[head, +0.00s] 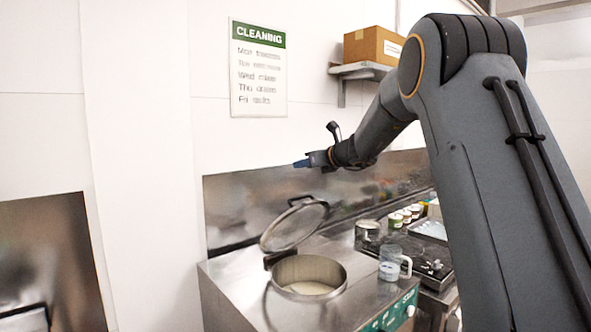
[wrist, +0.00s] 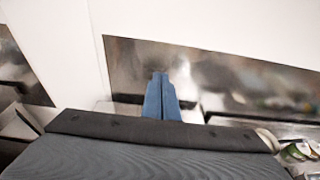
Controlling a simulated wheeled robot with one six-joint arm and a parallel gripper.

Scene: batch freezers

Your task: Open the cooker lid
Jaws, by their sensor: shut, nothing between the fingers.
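The cooker (head: 310,292) is a steel unit with a round well holding pale contents. Its round lid (head: 290,228) stands raised and tilted back on the hinge at the left of the well, with a dark handle (head: 301,200) at its top. My gripper (head: 298,164) is above the lid's handle, apart from it, pointing left in the head view. Its blue fingers (wrist: 161,97) are together and empty in the wrist view. The wrist view does not clearly show the lid; my wrist housing covers its lower part.
A clear measuring jug (head: 390,267) stands right of the well. Several small tubs (head: 405,215), a can (head: 367,233) and a dark hob (head: 430,262) are further right. A steel splashback (head: 250,205) runs behind. A cardboard box (head: 373,46) sits on a wall shelf (head: 360,70).

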